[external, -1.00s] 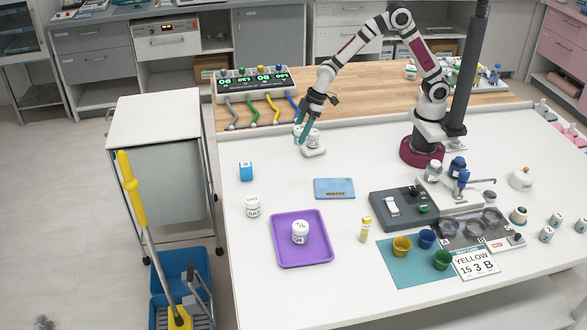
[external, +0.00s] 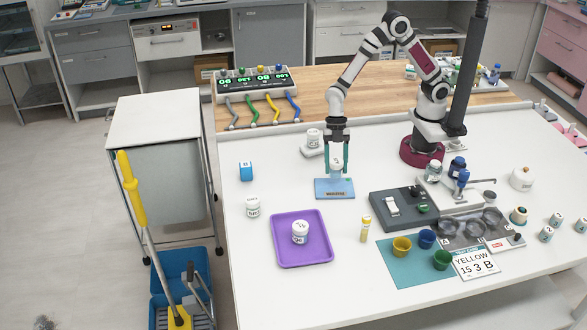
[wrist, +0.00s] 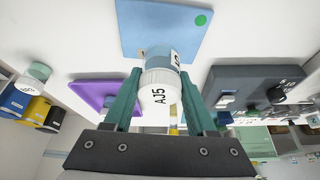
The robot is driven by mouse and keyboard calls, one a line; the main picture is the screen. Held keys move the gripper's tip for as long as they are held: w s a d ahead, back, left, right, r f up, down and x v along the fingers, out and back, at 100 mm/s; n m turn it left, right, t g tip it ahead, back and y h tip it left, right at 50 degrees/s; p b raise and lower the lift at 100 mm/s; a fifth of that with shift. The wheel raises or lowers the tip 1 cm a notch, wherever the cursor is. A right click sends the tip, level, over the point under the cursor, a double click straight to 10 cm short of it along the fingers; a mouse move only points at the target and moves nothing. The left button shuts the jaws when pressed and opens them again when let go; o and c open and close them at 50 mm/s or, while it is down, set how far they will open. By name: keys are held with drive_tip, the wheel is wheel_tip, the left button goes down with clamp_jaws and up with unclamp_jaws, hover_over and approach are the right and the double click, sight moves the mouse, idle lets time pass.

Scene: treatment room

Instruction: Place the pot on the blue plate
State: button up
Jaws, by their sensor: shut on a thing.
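My gripper (external: 336,163) is shut on a small white-lidded pot (external: 337,166), held upright between its green fingers. In the wrist view the pot (wrist: 160,88) has "AJ5" on its lid, and the fingers (wrist: 161,76) close on both its sides. The flat light-blue plate (external: 322,188) lies on the white table, with printed lettering along its front edge. It also shows in the wrist view (wrist: 150,25), with a green dot in one corner. The pot is over or just behind the plate's back edge; I cannot tell whether it touches.
Another white pot (external: 313,136) stands on a small white base (external: 313,153) behind. A purple tray (external: 284,256) with a pot is front left. A dark grey device (external: 382,210) is right of the plate. A yellow-capped tube (external: 365,229) stands in front. The table left of the plate is fairly clear.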

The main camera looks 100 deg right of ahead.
sight(335, 176)
drive_tip(key=f, duration=0.4)
drive_tip(key=shift+a+f, duration=0.1)
drive_tip(key=shift+a, duration=0.1)
drive_tip(key=o, duration=1.4)
drive_tip(key=shift+f, duration=0.1)
drive_tip(key=w+v, duration=0.1)
drive_tip(key=v, duration=1.1)
drive_tip(key=s+d+r+m+h, duration=0.1)
drive_tip(key=s+r+m, duration=0.1)
drive_tip(key=s+m, duration=0.5)
drive_tip(key=s+d+r+m+h, duration=0.1)
drive_tip(key=s+r+m, duration=0.2)
drive_tip(key=s+m, duration=0.4)
drive_tip(key=s+d+r+m+g+h, duration=0.1)
drive_tip(key=s+r+m, duration=0.2)
drive_tip(key=s+m, duration=0.4)
drive_tip(key=shift+s+d+m, duration=0.1)
drive_tip(key=shift+s+m, duration=0.3)
drive_tip(key=shift+s, duration=1.75)
